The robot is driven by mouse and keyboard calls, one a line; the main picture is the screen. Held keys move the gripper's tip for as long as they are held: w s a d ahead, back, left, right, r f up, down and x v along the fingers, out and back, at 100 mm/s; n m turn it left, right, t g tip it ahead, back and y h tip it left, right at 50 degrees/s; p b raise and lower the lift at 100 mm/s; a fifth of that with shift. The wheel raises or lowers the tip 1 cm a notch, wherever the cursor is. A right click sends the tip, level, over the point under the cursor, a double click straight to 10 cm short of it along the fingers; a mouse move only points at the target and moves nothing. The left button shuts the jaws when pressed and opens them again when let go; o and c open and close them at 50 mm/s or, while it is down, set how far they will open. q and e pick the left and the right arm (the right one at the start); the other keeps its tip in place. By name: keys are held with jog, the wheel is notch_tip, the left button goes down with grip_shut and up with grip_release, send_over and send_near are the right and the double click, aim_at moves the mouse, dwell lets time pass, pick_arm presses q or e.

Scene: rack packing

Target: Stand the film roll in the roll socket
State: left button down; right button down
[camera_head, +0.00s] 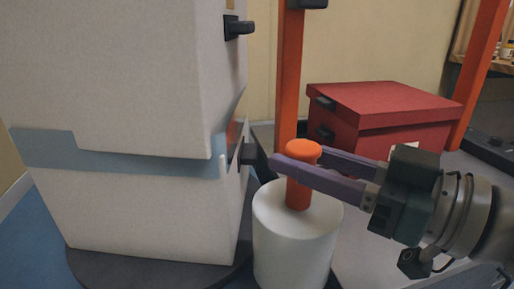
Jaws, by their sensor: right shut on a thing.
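The film roll (296,238) is a thick white cylinder with an orange stem and cap (300,180) on top. It looks upright at the bottom centre of the head view. My right gripper (303,160) comes in from the right with its purple fingers shut on the orange stem, just below the cap. The roll's foot is near the lower picture edge, and I cannot tell whether it touches anything. I cannot make out the roll socket. My left gripper is out of view.
A large white block with a blue band (120,153) stands on a dark round base (150,272), close left of the roll. An orange post (289,80) rises behind the roll. A red lidded box (385,105) sits behind my right gripper on a grey surface.

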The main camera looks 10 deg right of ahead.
jog(key=shift+f, duration=0.1)
jog(key=c, duration=0.5)
grip_release()
jog(key=shift+o, duration=0.3)
jog(key=shift+f, duration=0.15)
jog(key=b+v, duration=0.2)
jog(key=v, duration=0.8)
jog(key=shift+r, duration=0.2)
